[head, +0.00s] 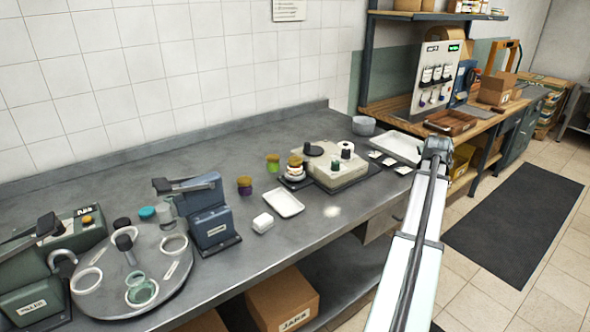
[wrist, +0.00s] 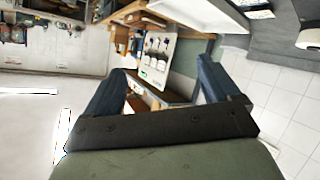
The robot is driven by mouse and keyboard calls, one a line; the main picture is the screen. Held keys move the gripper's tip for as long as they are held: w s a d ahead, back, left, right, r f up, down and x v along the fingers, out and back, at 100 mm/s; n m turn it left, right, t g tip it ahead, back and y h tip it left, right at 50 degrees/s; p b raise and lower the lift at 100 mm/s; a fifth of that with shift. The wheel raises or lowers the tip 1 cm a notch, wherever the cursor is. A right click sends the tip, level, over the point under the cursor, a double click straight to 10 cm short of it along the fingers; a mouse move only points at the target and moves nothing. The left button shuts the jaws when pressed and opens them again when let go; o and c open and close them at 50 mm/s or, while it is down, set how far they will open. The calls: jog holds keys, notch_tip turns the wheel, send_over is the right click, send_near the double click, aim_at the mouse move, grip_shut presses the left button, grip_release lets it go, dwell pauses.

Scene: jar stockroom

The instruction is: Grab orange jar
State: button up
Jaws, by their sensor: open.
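No jar shows a clearly orange body. In the head view a jar with an amber lid and a dark purple body (head: 245,187) stands mid-counter. A jar with a yellowish lid and a green body (head: 273,163) stands behind it to the right. A jar with a golden-orange lid (head: 295,161) sits at the left end of the beige device, its body hard to make out. My gripper (head: 437,147) is far to the right of these jars, by the counter's right end. In the wrist view my gripper (wrist: 162,78) has its fingers apart with nothing between them.
A round turntable (head: 105,292) holds rings at far left. A white tray (head: 400,148) lies near my gripper.

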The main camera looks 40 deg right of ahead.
jog(key=w+r+t, duration=0.1)
jog(key=w+r, duration=0.3)
jog(key=r, duration=0.4)
jog(key=w+a+n+y, duration=0.2)
jog(key=w+a+n, duration=0.1)
jog(key=w, duration=0.4)
jog(key=n+g+y, duration=0.7)
jog(key=n+y, duration=0.3)
jog(key=n, duration=1.3)
send_over(294, 159)
notch_tip(294, 159, down, 6)
notch_tip(294, 159, down, 13)
jog(key=c, duration=1.2)
